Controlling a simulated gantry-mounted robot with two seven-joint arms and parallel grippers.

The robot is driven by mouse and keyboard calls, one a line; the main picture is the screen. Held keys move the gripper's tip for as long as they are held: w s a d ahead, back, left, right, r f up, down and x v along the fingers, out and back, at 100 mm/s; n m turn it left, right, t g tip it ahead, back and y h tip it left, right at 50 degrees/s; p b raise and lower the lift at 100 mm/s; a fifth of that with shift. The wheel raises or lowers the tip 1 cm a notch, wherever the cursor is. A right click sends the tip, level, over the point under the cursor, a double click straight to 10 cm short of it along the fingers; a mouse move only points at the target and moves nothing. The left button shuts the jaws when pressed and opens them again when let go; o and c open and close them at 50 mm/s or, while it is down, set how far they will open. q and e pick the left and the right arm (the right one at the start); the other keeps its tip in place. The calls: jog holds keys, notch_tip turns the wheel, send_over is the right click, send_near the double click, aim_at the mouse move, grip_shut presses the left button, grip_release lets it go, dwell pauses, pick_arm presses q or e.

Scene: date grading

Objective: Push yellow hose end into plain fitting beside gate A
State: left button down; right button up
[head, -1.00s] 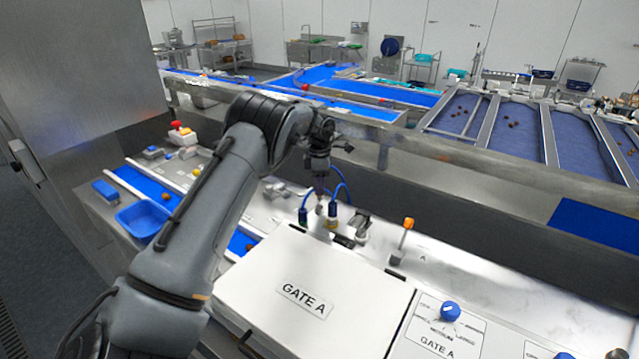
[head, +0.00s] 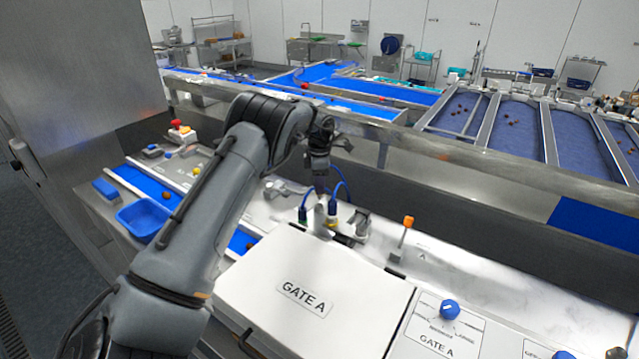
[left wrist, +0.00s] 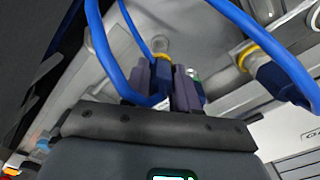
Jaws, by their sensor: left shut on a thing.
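My left gripper (head: 321,203) is low at the row of hose fittings behind the white GATE A box. In the left wrist view its dark fingers (left wrist: 161,88) are shut on the blue yellow-banded hose end (left wrist: 161,72). A metal fitting (left wrist: 161,43) lies just beyond that end; I cannot tell whether it is seated. Another blue hose end (left wrist: 277,76), with a yellow ring and metal stub, is to the right. A green-marked blue connector (head: 303,214) stands left of the gripper in the head view. My right gripper is not in view.
The GATE A box (head: 345,306) is close in front of the fittings. An orange-topped lever (head: 406,232) and a dark clamp-like part (head: 361,222) stand to the right. A blue tray (head: 141,219) is at the left. Blue hoses (head: 343,178) loop close around the gripper.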

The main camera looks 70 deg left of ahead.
pick_arm(q)
jog(key=shift+f, duration=0.15)
jog(key=shift+f+b, duration=0.5)
jog(key=shift+f, duration=0.3)
jog(key=shift+f, duration=0.25)
dwell(0.9)
jog(key=shift+f+b, duration=0.65)
jog(key=shift+f, duration=0.6)
dwell(1.0)
jog(key=c, duration=1.5)
grip_release()
jog(key=shift+c, duration=0.2)
jog(key=o, duration=0.8)
jog(key=shift+c, duration=0.2)
jog(key=shift+o, duration=0.3)
